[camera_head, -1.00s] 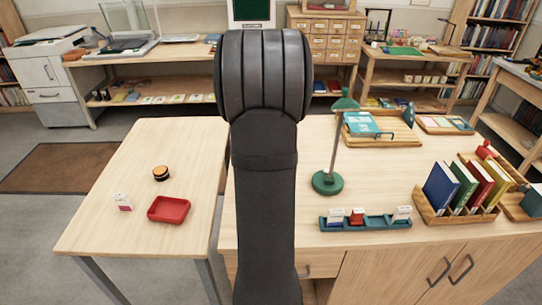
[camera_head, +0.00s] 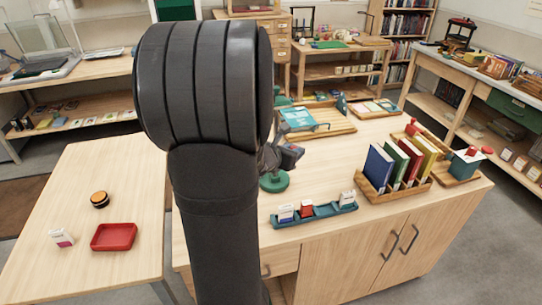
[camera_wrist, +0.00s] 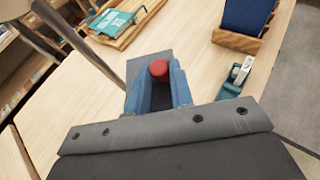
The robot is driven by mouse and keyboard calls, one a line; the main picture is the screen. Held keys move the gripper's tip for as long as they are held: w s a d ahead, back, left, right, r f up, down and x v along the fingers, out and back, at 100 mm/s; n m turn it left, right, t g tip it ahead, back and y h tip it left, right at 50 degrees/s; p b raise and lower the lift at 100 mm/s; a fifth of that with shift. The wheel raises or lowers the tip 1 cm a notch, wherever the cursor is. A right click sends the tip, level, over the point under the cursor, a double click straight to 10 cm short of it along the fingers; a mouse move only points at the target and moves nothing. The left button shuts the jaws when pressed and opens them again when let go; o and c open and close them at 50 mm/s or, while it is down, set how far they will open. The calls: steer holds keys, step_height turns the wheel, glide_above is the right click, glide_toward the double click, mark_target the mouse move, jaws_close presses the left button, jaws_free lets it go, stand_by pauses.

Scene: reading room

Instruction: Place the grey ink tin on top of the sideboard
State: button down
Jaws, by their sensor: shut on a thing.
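The grey ink tin (camera_wrist: 137,66) is a grey block with a round red cap. In the wrist view it sits between the blue fingers of my gripper (camera_wrist: 158,90), which is shut on it. In the head view my gripper (camera_head: 272,156) shows partly past my arm, with the grey tin (camera_head: 290,157) at its tip. The tin is held over the sideboard top (camera_head: 335,170), a pale wooden surface above doors. My arm hides much of the gripper and the sideboard's left part. I cannot tell the exact height of the tin above the top.
On the sideboard stand a green lamp base (camera_head: 273,181), a teal tray of small boxes (camera_head: 322,212), a book rack (camera_head: 412,186) and a wooden tray with a teal book (camera_head: 345,126). Bare wood lies between them. A side table (camera_head: 95,180) stands left.

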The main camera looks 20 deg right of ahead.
steer(key=w+d+f+m+g+h, duration=0.1)
steer(key=w+d+f, duration=0.3)
steer(key=d, duration=0.5)
steer(key=w+d+f+m+g, duration=0.2)
steer(key=w+d+f, duration=0.2)
steer(key=d, duration=0.4)
steer(key=w+d+f+m+g+h, duration=0.1)
steer(key=w+d+f, duration=0.25)
steer(key=d, duration=0.55)
steer(key=shift+w+a+f, duration=0.1)
steer(key=shift+w+f, duration=0.1)
steer(key=shift+f, duration=1.3)
steer(key=shift+w+a+f, duration=0.1)
steer(key=shift+w+f, duration=0.05)
steer(key=shift+f, duration=1.35)
steer(key=shift+f, duration=0.6)
steer(key=c, duration=1.2)
jaws_free()
steer(key=shift+f, duration=0.1)
steer(key=shift+s+a, duration=0.1)
steer(key=shift+a, duration=0.05)
steer(key=v, duration=1.7)
steer(key=shift+a, duration=0.1)
